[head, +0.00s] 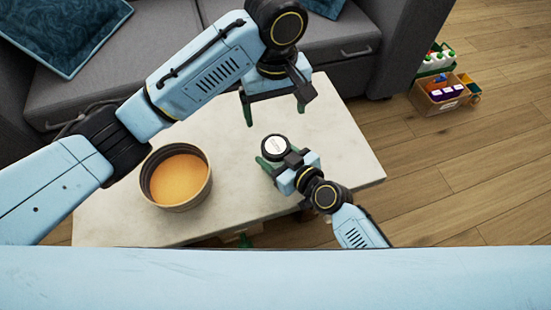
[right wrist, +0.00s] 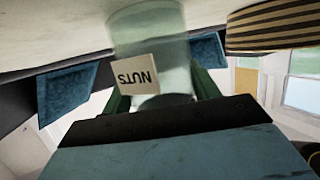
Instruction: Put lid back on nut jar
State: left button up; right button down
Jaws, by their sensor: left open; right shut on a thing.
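The nut jar (right wrist: 150,45) is clear, with a pale label reading NUTS, and shows upside down in the right wrist view. My right gripper (right wrist: 155,95) is shut on it, with green fingers at its sides. In the head view a round white lid with a dark rim (head: 275,147) shows over the jar at my right gripper (head: 277,160). It hides most of the jar, and I cannot tell whether it is fully seated. My left gripper (head: 275,114) is open and empty, above and behind the lid, its fingers pointing down.
A pale table (head: 335,160) carries a round container with an orange top (head: 178,177) at left. A striped container (right wrist: 275,25) shows in the right wrist view. A grey sofa (head: 165,55) stands behind. A box of items (head: 440,95) is on the floor at right.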

jog(key=shift+c, duration=1.5)
grip_release()
jog(key=p+v, duration=0.3)
jog(key=v, duration=1)
jog(key=shift+d+p, duration=0.15)
jog(key=shift+p, duration=0.2)
jog(key=shift+s+r, duration=0.1)
